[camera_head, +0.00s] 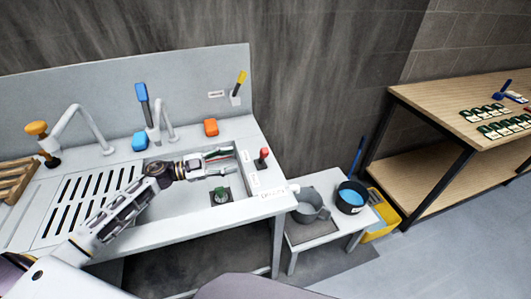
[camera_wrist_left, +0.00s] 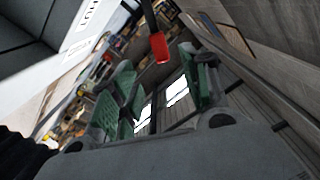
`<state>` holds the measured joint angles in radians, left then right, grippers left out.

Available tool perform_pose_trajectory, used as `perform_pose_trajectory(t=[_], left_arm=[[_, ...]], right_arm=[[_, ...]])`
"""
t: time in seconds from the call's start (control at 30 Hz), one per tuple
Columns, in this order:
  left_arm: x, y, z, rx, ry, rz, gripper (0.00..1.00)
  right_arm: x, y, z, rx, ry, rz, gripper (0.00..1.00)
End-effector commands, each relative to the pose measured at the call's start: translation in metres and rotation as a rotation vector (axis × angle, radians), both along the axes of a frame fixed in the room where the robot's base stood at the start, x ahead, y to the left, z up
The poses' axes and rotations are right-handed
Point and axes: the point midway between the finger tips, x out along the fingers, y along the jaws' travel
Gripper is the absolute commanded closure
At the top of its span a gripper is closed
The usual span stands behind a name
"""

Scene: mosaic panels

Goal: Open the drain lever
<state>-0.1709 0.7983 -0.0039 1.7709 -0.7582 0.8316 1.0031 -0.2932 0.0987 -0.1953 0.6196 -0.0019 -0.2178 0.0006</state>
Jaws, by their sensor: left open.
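A lever with a red knob (camera_head: 263,154) stands upright at the right end of the white sink counter, beside small white labels too small to read. My left gripper (camera_head: 233,161) is open over the basin, a little left of the lever, with its fingers pointing toward it. A gap shows between the fingertips and the lever. In the left wrist view the red knob (camera_wrist_left: 159,46) hangs on a dark rod beyond the two green-padded fingers (camera_wrist_left: 155,65). Nothing is held. A dark green square piece with a knob (camera_head: 221,195) sits in the basin below the gripper. My right gripper is not visible.
Orange (camera_head: 211,127) and blue (camera_head: 140,141) blocks, faucets (camera_head: 165,120) and a yellow-handled tool (camera_head: 240,84) are behind. A wooden shelf table (camera_head: 440,115) is at right.

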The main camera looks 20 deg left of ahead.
Motion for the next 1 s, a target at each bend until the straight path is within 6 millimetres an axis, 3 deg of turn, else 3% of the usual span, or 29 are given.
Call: perform_pose_trajectory(t=[0.27, 1.0], left_arm=[[0.009, -0.012, 0.001, -0.002, -0.001, 0.001, 0.54], [0.049, -0.073, 0.001, -0.002, -0.001, 0.001, 0.54]], right_arm=[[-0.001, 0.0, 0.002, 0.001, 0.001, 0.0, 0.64], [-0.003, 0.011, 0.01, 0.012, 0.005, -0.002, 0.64]])
